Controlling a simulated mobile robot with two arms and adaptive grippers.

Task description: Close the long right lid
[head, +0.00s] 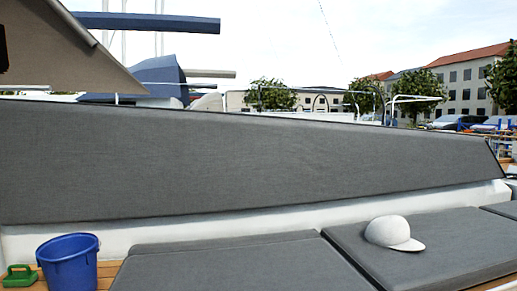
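A long grey padded panel (240,165) stands steeply across the whole middle of the head view, with a dark edging along its top and a slanted right end. I cannot tell whether it is the long right lid standing open or a fixed backrest. No hinge or handle can be made out. Neither of my grippers is in view.
A white cap (393,233) lies on the right seat section. A blue bucket (68,263) stands at the lower left on wooden planks, with a small green object (19,276) beside it. A white ledge (300,218) runs between panel and seats. Boats, trees and buildings lie behind.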

